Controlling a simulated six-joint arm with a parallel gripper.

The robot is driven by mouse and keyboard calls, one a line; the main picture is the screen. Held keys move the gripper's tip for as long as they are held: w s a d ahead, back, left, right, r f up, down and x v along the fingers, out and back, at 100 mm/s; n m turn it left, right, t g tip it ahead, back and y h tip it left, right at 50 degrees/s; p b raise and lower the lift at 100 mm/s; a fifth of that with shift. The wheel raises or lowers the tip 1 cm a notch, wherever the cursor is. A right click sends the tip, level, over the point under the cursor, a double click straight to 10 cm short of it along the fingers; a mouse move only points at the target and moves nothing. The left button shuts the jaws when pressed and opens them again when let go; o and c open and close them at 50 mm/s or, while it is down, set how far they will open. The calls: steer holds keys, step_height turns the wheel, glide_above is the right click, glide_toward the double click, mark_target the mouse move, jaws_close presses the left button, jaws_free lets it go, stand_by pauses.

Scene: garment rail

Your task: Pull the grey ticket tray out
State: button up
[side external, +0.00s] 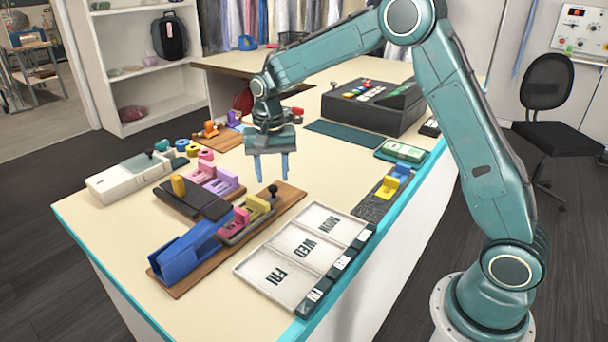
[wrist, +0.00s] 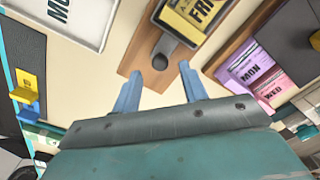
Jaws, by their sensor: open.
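The grey ticket tray (side external: 247,230) sits on a wooden board (side external: 287,203) and holds pink and yellow tickets. Its near-left end meets a blue housing (side external: 187,251); how far it runs inside is hidden. A dark round knob (side external: 273,188) stands at its other end. In the wrist view the grey tray (wrist: 177,34) shows with a yellow FRI ticket (wrist: 200,12) and the knob (wrist: 163,46). My gripper (side external: 271,177) is open and empty, pointing down above the counter beyond the knob end. In the wrist view its fingertips (wrist: 171,64) appear just below the knob, apart from it.
A white sorting tray (side external: 262,297) marked MON, WED and FRI lies right of the board. A dark block with a yellow handle (side external: 179,186) and purple and pink tickets (side external: 222,180) stand left. A dark console (side external: 370,108) stands behind.

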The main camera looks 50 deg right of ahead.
mark_target(274, 186)
steer(key=shift+f, duration=1.55)
steer(key=shift+c, duration=0.2)
steer(key=shift+d, duration=0.1)
jaws_close()
